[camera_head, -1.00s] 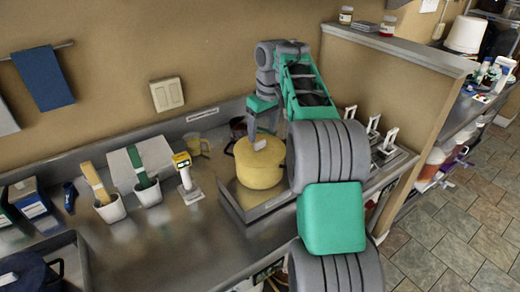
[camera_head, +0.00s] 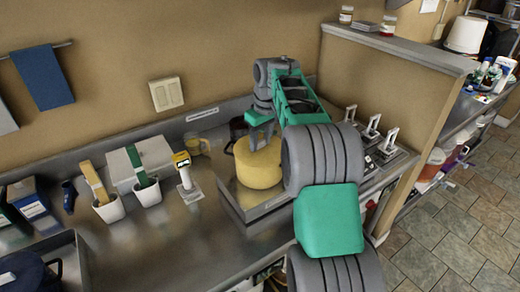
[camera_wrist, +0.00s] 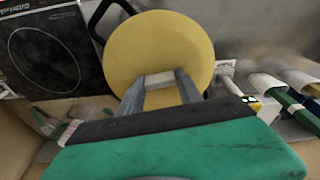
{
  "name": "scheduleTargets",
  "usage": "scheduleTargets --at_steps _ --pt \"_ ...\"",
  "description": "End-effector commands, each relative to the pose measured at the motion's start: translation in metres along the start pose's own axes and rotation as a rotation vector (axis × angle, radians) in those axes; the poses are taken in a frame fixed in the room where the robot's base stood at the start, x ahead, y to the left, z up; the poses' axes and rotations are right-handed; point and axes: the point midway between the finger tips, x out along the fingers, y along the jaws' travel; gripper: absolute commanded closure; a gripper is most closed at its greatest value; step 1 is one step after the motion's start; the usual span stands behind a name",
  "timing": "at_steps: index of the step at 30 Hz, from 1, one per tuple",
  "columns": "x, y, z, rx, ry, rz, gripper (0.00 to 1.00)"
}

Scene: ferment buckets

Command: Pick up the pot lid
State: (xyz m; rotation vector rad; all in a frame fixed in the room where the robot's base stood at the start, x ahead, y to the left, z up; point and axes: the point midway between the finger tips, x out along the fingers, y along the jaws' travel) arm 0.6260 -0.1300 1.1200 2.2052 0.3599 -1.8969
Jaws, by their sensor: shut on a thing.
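The yellow pot (camera_head: 262,172) stands on a low metal-edged unit against the wall. Its round yellow lid (camera_wrist: 185,45) fills the middle of the wrist view and appears to sit on the pot; I cannot tell whether there is a gap beneath it. My gripper (camera_head: 262,140) reaches down onto the lid from above. In the wrist view its two grey fingers (camera_wrist: 160,84) are shut on the lid's pale handle (camera_wrist: 160,79). The fingers hide part of the lid and handle.
A black cooktop (camera_wrist: 45,55) lies beside the pot. White cups with brushes (camera_head: 147,191) and a yellow-and-white handheld device (camera_head: 185,173) stand to the left. A partition wall (camera_head: 385,85) rises at right. The front counter is fairly clear.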

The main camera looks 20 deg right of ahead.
Motion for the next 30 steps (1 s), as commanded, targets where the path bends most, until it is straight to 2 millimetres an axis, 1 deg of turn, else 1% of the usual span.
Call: scheduleTargets --at_steps 1,2,10,17,21,24,27,29,30 --pt "0.0 0.0 0.0 0.0 0.0 0.0 0.74" --pt "0.0 0.0 0.0 0.0 0.0 0.0 0.77" --pt "0.0 0.0 0.0 0.0 0.0 0.0 0.99" --pt "-0.001 0.0 0.0 0.0 0.001 0.001 1.0" --pt "-0.004 0.0 -0.001 0.0 0.002 0.001 1.0" --pt "-0.015 0.001 -0.003 0.0 0.003 0.002 1.0" --pt "-0.035 0.002 -0.006 0.0 0.003 0.003 1.0" --pt "-0.049 -0.006 0.003 0.0 0.004 0.003 1.0" --pt "-0.061 -0.011 0.008 0.0 0.006 0.005 1.0"
